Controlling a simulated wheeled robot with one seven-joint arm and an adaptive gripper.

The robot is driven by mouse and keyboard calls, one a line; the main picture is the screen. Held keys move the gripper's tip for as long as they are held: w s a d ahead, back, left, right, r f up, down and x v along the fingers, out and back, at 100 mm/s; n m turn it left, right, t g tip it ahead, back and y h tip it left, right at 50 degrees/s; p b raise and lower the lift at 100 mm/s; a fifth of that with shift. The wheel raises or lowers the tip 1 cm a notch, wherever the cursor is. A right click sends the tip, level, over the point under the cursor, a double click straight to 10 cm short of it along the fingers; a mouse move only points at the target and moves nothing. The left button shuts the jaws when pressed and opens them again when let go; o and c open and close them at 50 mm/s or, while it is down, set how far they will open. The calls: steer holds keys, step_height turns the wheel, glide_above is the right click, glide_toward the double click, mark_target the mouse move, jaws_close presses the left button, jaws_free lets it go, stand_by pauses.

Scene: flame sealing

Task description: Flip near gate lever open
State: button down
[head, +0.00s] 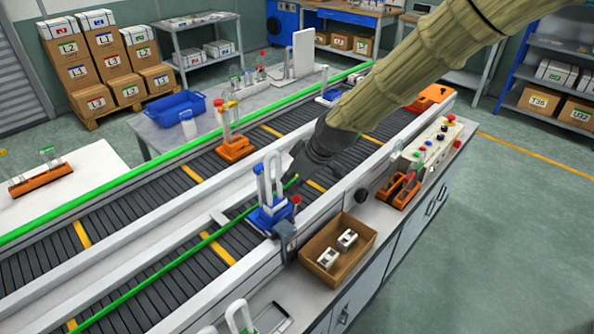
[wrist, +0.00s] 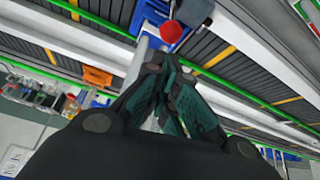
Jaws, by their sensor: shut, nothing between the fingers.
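A red ball knob (head: 296,199) shows at the near conveyor's side rail, beside a grey bracket (head: 285,231); I take it for the near gate lever's end. In the wrist view the red knob (wrist: 171,31) stands just beyond my fingertips, with a grey block (wrist: 196,11) beside it. A blue carrier (head: 264,218) with upright clear glass tubes sits on the near conveyor next to the knob. My gripper (head: 297,173) is shut and empty, above the conveyor behind the carrier. In the wrist view my gripper (wrist: 175,75) appears apart from the knob. The lever's shaft is mostly hidden.
A cardboard box (head: 328,274) with white parts stands on the near counter. Orange tools (head: 405,190) and a button panel (head: 433,145) are further right. An orange carrier (head: 235,149) sits on the far conveyor.

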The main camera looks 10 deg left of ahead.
steer(key=shift+p+x, duration=0.45)
steer(key=shift+x, duration=1.4)
steer(key=shift+d+f+b, duration=0.1)
steer(key=shift+d+b, duration=0.05)
steer(key=shift+b, duration=0.2)
